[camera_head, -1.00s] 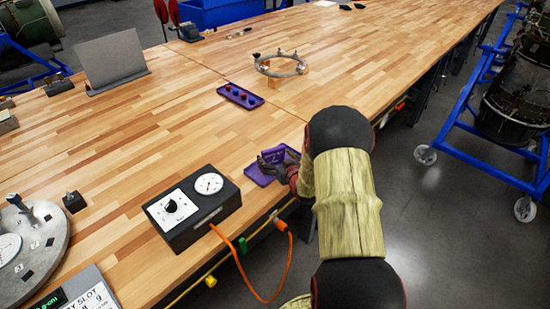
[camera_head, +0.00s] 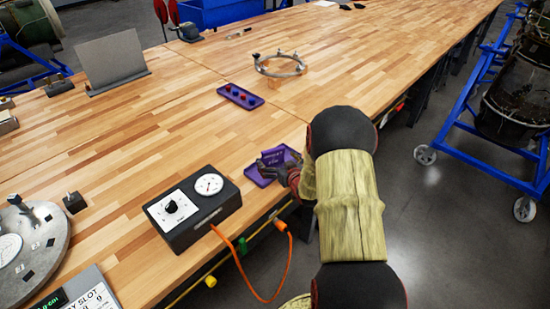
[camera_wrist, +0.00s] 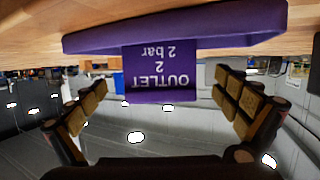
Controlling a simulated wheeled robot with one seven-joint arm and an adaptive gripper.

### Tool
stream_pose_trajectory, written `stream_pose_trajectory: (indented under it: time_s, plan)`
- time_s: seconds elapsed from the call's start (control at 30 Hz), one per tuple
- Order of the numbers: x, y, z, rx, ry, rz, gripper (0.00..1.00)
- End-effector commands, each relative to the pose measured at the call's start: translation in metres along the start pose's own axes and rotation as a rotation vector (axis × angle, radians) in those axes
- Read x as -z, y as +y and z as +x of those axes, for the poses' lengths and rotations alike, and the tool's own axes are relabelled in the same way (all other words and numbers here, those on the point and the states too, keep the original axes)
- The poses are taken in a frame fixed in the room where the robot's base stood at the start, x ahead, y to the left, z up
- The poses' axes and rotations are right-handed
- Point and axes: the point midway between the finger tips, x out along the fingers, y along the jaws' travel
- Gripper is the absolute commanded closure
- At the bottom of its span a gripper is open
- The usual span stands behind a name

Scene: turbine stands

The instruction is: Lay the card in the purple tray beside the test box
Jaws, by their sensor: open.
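The purple tray (camera_head: 263,179) lies near the bench's front edge, just right of the black test box (camera_head: 192,208). The purple card (camera_head: 273,158) is at the tray, its lettering facing up in the head view; whether it lies fully flat I cannot tell. In the wrist view, which is upside down, the card (camera_wrist: 160,75) reads "OUTLET 2 2 bar" and shows against the tray's long side (camera_wrist: 200,35). My gripper (camera_head: 284,173) is at the tray's front side. Its fingers (camera_wrist: 165,105) are spread wide, clear of the card on both sides. My arm hides the tray's right side.
Another purple tray (camera_head: 241,96) with several dark red pieces lies farther back. A metal ring (camera_head: 280,67) stands behind it. An orange cable (camera_head: 248,283) hangs from the test box over the front edge.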

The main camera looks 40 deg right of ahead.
Motion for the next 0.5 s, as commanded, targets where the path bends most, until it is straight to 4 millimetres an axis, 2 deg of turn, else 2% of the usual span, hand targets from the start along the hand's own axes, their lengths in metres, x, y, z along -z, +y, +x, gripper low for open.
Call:
stream_pose_trajectory:
  time_s: [0.5]
  plan:
    - [0.0,0.0,-0.039,-0.001,-0.002,0.001,0.0]
